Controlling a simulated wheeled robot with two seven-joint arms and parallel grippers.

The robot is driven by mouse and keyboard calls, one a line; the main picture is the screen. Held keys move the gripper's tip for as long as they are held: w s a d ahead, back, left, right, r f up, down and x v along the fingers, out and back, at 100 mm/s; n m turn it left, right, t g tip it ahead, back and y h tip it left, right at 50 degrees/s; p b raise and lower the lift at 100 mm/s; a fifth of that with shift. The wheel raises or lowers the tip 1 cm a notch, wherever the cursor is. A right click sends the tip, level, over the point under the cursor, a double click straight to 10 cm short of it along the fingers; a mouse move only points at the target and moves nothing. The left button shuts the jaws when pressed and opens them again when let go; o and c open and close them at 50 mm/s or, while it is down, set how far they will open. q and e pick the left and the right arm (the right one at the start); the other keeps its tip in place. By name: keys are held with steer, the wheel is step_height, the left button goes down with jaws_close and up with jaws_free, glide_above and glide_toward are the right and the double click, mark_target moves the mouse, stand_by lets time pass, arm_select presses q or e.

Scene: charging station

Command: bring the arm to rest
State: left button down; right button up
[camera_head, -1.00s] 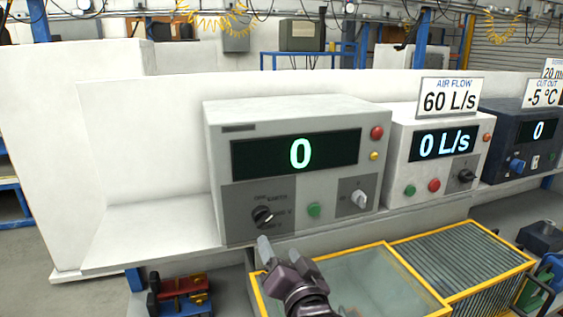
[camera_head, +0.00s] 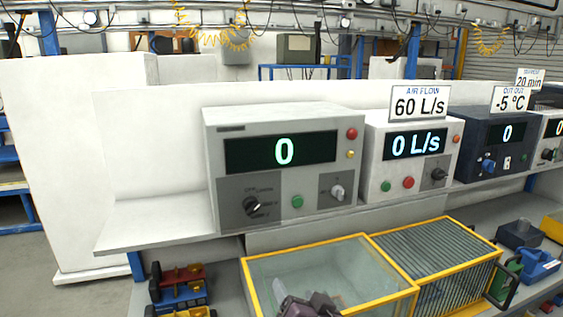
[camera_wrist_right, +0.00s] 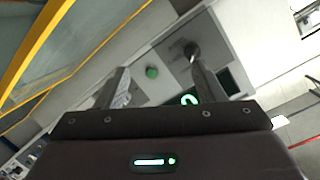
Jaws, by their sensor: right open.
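My right gripper (camera_wrist_right: 160,90) is open and empty in the right wrist view, its two fingers apart with the grey meter's front panel behind them. In the head view only a dark part of my right gripper (camera_head: 310,304) shows at the bottom edge, below the meter and in front of the glass-topped box; its fingertips are hard to make out there. The grey meter (camera_head: 225,130) stands on the white shelf and its display reads 0. Its black dial (camera_head: 252,206), green button (camera_head: 297,202) and grey switch (camera_head: 338,192) are clear of the gripper. My left gripper is not in view.
A yellow-framed box (camera_head: 300,255) with a glass top and a ribbed part (camera_head: 440,250) stands below the shelf (camera_head: 160,231). A white air flow meter (camera_head: 375,165) and a dark blue unit (camera_head: 475,165) stand to the right. Red and blue tools (camera_head: 180,285) lie lower left.

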steer(key=s+d+f+n+g+h, duration=0.25)
steer(key=s+d+f+g, duration=0.35)
steer(key=s+d+f, duration=0.4)
steer(key=s+d+f+n+g+h, duration=0.25)
steer(key=s+d+f+g, duration=0.35)
steer(key=s, duration=0.6)
step_height(320, 180, down, 32)
steer(key=s+b, duration=0.2)
arm_select(q)
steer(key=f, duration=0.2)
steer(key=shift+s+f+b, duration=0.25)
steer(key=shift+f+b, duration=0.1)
steer(key=shift+b, duration=0.05)
arm_select(e)
steer(key=s+d+f+g, duration=0.1)
steer(key=s+d+f, duration=0.1)
steer(key=s+f, duration=0.8)
steer(key=s+d+f, duration=0.2)
steer(key=s+f, duration=0.7)
steer(key=f, duration=0.1)
steer(key=shift+s+g, duration=0.4)
